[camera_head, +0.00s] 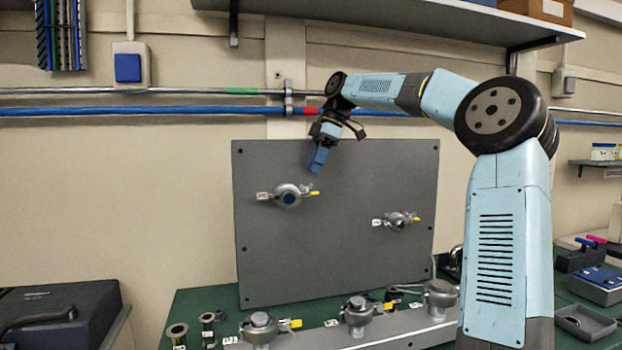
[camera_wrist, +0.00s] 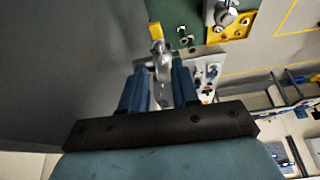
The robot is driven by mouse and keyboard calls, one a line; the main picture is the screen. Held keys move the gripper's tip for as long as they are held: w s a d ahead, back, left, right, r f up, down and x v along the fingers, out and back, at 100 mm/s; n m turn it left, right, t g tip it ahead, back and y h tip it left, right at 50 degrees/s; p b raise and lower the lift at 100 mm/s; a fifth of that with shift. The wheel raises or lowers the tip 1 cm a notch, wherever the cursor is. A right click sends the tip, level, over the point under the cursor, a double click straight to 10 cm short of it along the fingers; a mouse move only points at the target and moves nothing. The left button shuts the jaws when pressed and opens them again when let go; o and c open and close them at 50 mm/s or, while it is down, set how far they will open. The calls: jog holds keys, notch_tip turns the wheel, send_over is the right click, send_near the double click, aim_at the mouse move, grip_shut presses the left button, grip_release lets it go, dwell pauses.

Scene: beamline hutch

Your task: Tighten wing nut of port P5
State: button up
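A grey upright panel (camera_head: 330,255) carries two ports. The left port (camera_head: 289,196) has a metal clamp with a yellow wing nut (camera_head: 314,193) on its right side. The labels are too small to read, so I cannot tell which is P5. My gripper (camera_head: 317,167) points down just above the left port's wing nut, apart from it. In the wrist view my gripper (camera_wrist: 157,72) is open; a metal clamp part (camera_wrist: 161,62) shows between the fingers, with a yellow tip (camera_wrist: 156,31) beyond.
Several more clamped ports stand below the panel, including one with a yellow wing nut (camera_head: 296,323). Loose flanges (camera_head: 177,333) lie left. A black case (camera_head: 62,312) stands far left. A shelf (camera_head: 400,17) and pipes (camera_head: 180,110) run above.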

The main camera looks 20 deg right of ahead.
aim_at(306, 188)
jog(key=shift+x, duration=2.15)
jog(key=shift+c, duration=0.4)
grip_shut()
jog(key=shift+d, duration=0.1)
